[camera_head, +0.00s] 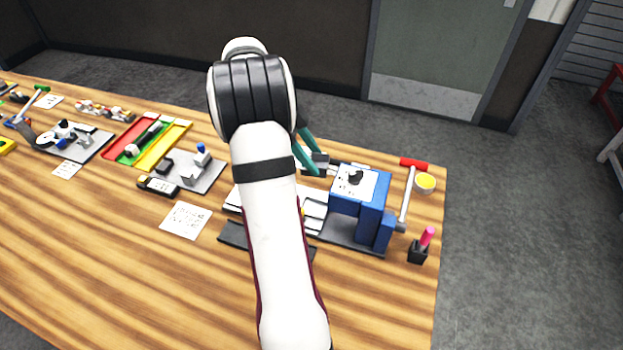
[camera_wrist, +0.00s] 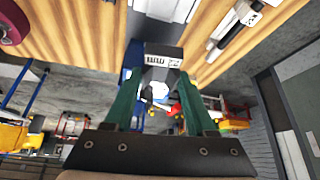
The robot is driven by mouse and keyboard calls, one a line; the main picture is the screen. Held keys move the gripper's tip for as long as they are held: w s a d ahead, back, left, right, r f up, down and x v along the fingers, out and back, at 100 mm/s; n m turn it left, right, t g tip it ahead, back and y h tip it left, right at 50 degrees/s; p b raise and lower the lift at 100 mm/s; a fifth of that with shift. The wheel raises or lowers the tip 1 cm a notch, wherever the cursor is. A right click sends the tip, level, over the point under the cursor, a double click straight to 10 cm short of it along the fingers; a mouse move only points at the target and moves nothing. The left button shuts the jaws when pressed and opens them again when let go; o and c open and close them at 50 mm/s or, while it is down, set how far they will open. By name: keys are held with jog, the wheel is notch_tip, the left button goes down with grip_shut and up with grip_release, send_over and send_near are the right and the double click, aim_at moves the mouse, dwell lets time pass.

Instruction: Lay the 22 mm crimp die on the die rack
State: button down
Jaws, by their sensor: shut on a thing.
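My gripper (camera_wrist: 160,86) has two green fingers and is shut on a dark grey block, the crimp die (camera_wrist: 163,50). The die has a white label with small print that looks upside down in the wrist view. In the head view my gripper (camera_head: 309,152) holds the die (camera_head: 318,160) above the far side of the bench, left of the blue press. A pale slotted piece (camera_head: 315,214) beside the press may be the die rack; my arm hides much of it, so I cannot tell.
The blue press (camera_head: 374,215) has a red-handled lever (camera_head: 409,190). A yellow-topped cup (camera_head: 425,183) and a black holder with a pink item (camera_head: 420,250) stand near the right edge. Left are a grey plate (camera_head: 208,180), coloured trays (camera_head: 165,145) and a paper sheet (camera_head: 186,220). The front bench is clear.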

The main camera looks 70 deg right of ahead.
jog(key=shift+r, duration=0.95)
jog(key=shift+w+r, duration=0.15)
jog(key=shift+r, duration=0.2)
jog(key=w+a+f+m+y, duration=0.1)
jog(key=w+a+f, duration=1)
jog(key=w, duration=0.4)
jog(key=shift+w+a+f+m, duration=0.15)
jog(key=shift+a+f+m, duration=0.2)
jog(key=shift+a, duration=0.45)
jog(key=shift+f, duration=0.1)
jog(key=shift+f, duration=2.75)
jog(key=shift+f, duration=0.65)
jog(key=shift+c, duration=0.8)
grip_release()
